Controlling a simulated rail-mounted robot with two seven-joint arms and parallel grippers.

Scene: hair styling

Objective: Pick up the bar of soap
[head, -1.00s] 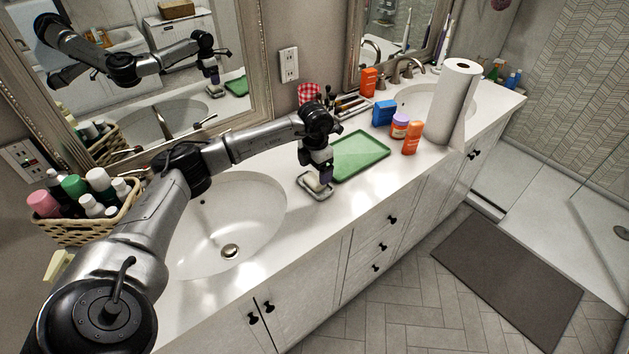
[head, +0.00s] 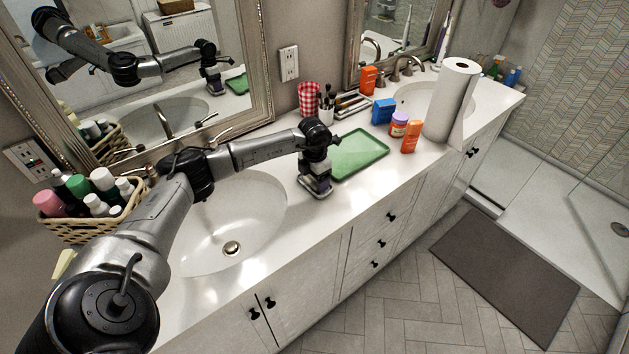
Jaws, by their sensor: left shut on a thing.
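My left gripper (head: 315,184) points down at the soap dish (head: 319,197) on the white counter, between the near sink and the green tray. Its jaws are low, at the dish, and shut on the bar of soap. The soap is almost fully hidden by the fingers, and I cannot tell whether it still touches the dish. My right gripper is not in view.
The green tray (head: 358,155) lies just right of the gripper. The near sink (head: 225,225) is to the left. A blue box (head: 384,111), orange bottles (head: 411,137) and a paper roll (head: 451,105) stand farther right. A basket of bottles (head: 85,225) is at left.

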